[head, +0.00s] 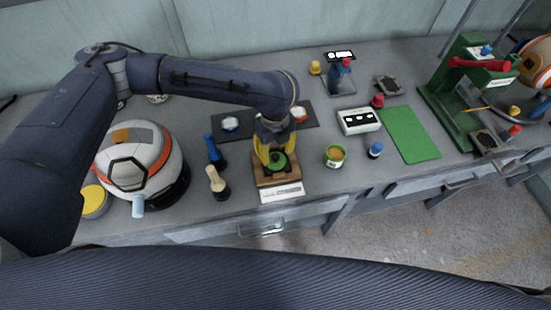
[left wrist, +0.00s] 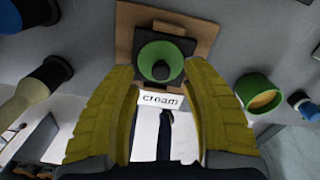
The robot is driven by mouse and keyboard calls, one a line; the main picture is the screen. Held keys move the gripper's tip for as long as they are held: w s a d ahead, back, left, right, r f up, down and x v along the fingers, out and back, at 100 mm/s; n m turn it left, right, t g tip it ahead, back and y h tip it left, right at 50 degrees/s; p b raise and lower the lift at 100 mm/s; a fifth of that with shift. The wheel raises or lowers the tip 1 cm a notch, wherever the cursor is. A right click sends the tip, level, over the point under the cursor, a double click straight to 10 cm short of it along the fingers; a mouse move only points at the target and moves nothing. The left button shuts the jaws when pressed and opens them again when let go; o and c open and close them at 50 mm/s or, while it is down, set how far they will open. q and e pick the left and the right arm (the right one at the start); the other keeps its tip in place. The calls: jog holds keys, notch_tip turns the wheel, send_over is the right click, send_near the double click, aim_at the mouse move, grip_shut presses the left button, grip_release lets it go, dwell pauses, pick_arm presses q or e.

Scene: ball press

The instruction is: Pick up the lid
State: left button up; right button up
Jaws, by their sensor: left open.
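The lid (head: 278,161) is a green disc with a dark knob, resting on a black pad on a wooden stand (head: 263,181). In the left wrist view the lid (left wrist: 148,52) lies just beyond the fingertips, near the middle between them. My left gripper (head: 276,154) is open, with its yellow fingers pointing down over the stand, one to each side of the lid. Whether the fingers touch the lid cannot be told. A green open jar (head: 334,164) with tan contents stands right of the stand. My right gripper is not in view.
A white card reading "cream" (left wrist: 160,100) is at the stand's front. Dark and cream-handled tools (head: 218,184) stand close on the left. A white-orange round machine (head: 140,160) is farther left. A green mat (head: 410,135) and green press (head: 465,90) are on the right.

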aim_at(275, 155)
pick_arm(q)
jog(key=shift+d+f, duration=0.1)
jog(key=shift+f, duration=1.5)
grip_shut()
